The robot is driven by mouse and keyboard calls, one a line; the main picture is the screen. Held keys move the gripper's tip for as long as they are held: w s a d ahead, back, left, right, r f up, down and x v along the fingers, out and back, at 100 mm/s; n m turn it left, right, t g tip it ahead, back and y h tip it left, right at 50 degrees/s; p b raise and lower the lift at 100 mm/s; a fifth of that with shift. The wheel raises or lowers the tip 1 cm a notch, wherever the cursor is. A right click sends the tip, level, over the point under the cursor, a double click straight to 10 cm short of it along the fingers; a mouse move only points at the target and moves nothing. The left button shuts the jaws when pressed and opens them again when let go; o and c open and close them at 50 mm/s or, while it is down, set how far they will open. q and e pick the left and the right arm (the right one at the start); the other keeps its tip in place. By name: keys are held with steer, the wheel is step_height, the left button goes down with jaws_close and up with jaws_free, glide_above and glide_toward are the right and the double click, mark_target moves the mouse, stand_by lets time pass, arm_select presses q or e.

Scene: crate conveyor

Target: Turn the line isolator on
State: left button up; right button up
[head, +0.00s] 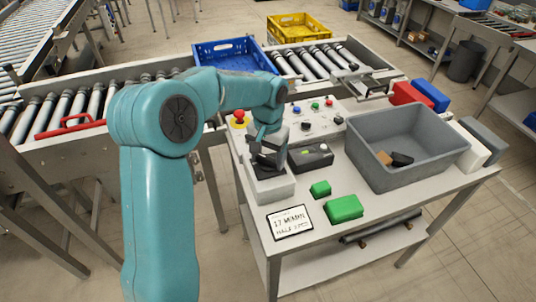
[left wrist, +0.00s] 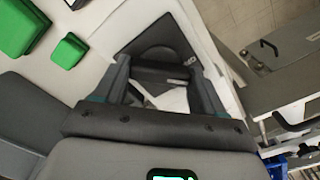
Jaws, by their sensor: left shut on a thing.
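The line isolator (head: 272,188) is a light grey box with a black top at the near left of the control table. In the left wrist view its dark face plate (left wrist: 160,38) shows a white mark at the right. My left gripper (head: 266,164) is down on top of this box. In the left wrist view its two fingers (left wrist: 165,80) stand either side of a dark bar, the isolator's handle (left wrist: 164,69), and are shut on it. The arm and fingers hide much of the handle, so its exact angle is hard to tell. My right gripper is not in view.
Behind are a control panel with a red mushroom button (head: 240,117) and coloured buttons, and a dark box (head: 311,156). Green blocks (head: 345,208) and a sign (head: 290,222) lie in front. A grey bin (head: 376,153) stands right; a blue crate (head: 225,50) sits on the conveyor.

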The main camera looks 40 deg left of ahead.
mark_target(268, 158)
arm_select(q)
steer(key=m, duration=0.4)
steer(key=shift+r+m, duration=0.25)
steer(key=shift+m, duration=0.05)
steer(key=shift+w+a+m+p, duration=0.1)
steer(key=shift+m+p, duration=0.3)
steer(key=shift+m, duration=1.5)
steer(key=o, duration=1)
steer(key=shift+o, duration=0.2)
steer(key=shift+f, duration=0.1)
step_height(268, 158, up, 16)
steer(key=shift+r, duration=0.2)
